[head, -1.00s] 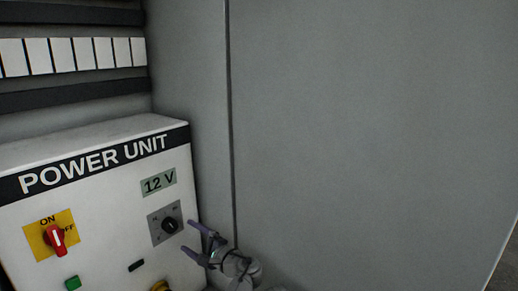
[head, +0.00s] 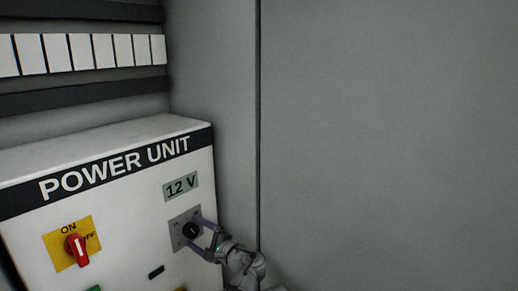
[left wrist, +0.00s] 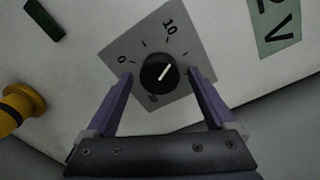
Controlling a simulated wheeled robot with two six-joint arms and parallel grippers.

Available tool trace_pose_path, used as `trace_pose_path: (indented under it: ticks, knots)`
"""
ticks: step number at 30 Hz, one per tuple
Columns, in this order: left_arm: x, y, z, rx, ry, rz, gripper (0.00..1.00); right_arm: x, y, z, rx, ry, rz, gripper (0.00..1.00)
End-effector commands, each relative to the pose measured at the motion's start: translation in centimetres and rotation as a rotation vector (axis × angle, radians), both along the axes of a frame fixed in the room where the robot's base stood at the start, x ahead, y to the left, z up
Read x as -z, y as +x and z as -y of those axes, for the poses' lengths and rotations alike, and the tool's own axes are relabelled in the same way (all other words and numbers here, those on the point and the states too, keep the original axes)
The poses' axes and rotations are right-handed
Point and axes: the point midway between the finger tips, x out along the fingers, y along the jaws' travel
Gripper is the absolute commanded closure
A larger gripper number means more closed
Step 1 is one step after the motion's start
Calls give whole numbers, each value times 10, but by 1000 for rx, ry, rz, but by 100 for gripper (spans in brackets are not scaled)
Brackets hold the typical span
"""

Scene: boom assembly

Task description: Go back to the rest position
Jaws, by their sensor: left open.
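My left gripper (head: 196,234) is open in front of the black rotary knob (head: 192,230) on the power unit (head: 120,215). In the left wrist view the two purple fingers (left wrist: 160,76) stand on either side of the knob (left wrist: 158,73), with a gap on both sides. The knob's white pointer aims up and to the right, past the "10" mark, in that view. The knob sits on a grey scale plate (left wrist: 185,40). My right gripper is in neither view.
A red ON/OFF switch (head: 76,250) on a yellow plate sits left of the knob. A "12 V" label (head: 181,186) is above it. A yellow round part (left wrist: 16,108) juts out at the left of the wrist view. A grey wall (head: 390,140) stands at the right.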

Motion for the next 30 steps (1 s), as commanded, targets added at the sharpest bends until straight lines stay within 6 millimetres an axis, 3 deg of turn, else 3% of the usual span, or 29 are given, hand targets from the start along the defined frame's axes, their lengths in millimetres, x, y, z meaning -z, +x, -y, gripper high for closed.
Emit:
trace_pose_path:
  ticks: [14, 30]
  knots:
    - [-1, 0, 0, 1, -185, 238, 11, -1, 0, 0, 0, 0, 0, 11]
    - [-3, -1, -1, -1, -523, 672, 11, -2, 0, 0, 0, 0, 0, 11]
